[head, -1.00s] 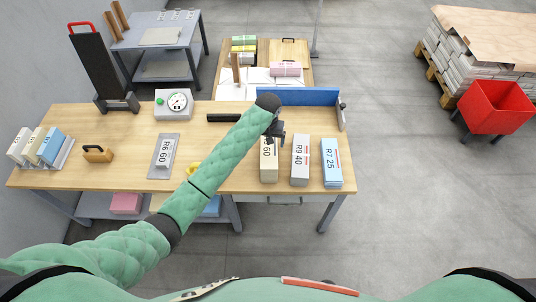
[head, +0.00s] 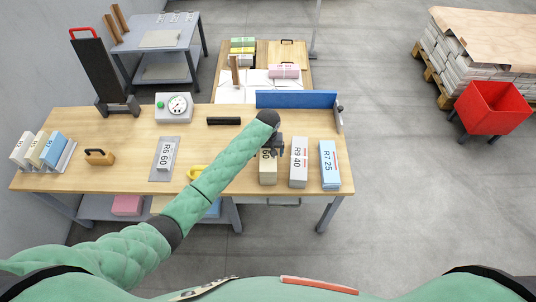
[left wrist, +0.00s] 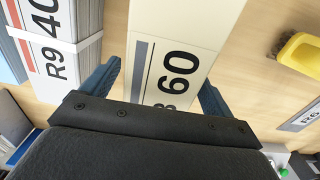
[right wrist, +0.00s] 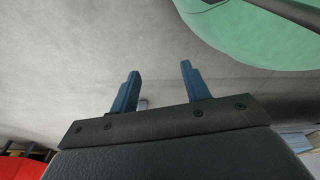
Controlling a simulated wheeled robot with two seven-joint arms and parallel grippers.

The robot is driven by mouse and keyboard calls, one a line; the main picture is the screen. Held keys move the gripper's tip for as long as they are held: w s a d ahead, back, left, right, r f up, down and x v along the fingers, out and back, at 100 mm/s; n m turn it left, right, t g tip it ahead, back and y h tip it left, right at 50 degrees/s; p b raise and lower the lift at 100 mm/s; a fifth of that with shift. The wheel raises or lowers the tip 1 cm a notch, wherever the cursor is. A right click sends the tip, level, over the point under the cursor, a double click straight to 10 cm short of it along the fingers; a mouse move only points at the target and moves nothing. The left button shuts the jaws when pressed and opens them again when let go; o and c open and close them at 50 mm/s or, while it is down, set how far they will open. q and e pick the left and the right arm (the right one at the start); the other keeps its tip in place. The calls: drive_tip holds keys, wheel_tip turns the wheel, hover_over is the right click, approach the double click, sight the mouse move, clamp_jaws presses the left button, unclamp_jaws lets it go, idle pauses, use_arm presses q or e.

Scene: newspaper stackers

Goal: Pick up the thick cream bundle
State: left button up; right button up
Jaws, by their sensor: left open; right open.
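The thick cream bundle (head: 268,174), marked with a 60, lies on the wooden table, left of the white R9 40 bundle (head: 298,165). My left gripper (head: 274,147) is open over the far part of the cream bundle and hides some of it. In the left wrist view the cream bundle (left wrist: 186,25) runs between the two blue fingers of my left gripper (left wrist: 157,85). I cannot tell whether the fingers touch it. My right gripper (right wrist: 157,85) is open and empty, with grey floor beyond it.
A blue R7 25 bundle (head: 329,165) lies at the right. An R6 60 bundle (head: 166,153) lies on a grey plate at the left. A yellow-handled thing (left wrist: 300,52) is near the cream bundle. A blue panel (head: 297,99) edges the table's back.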

use_arm(q)
drive_tip(key=shift+f+p, duration=0.3)
drive_tip(key=shift+f, duration=0.95)
use_arm(e)
drive_tip(key=shift+s+d+f, duration=0.15)
drive_tip(key=shift+s, duration=0.5)
drive_tip(key=shift+s+d+f, duration=0.1)
drive_tip(key=shift+s, duration=0.5)
use_arm(q)
clamp_jaws()
drive_tip(key=shift+w+r, duration=0.1)
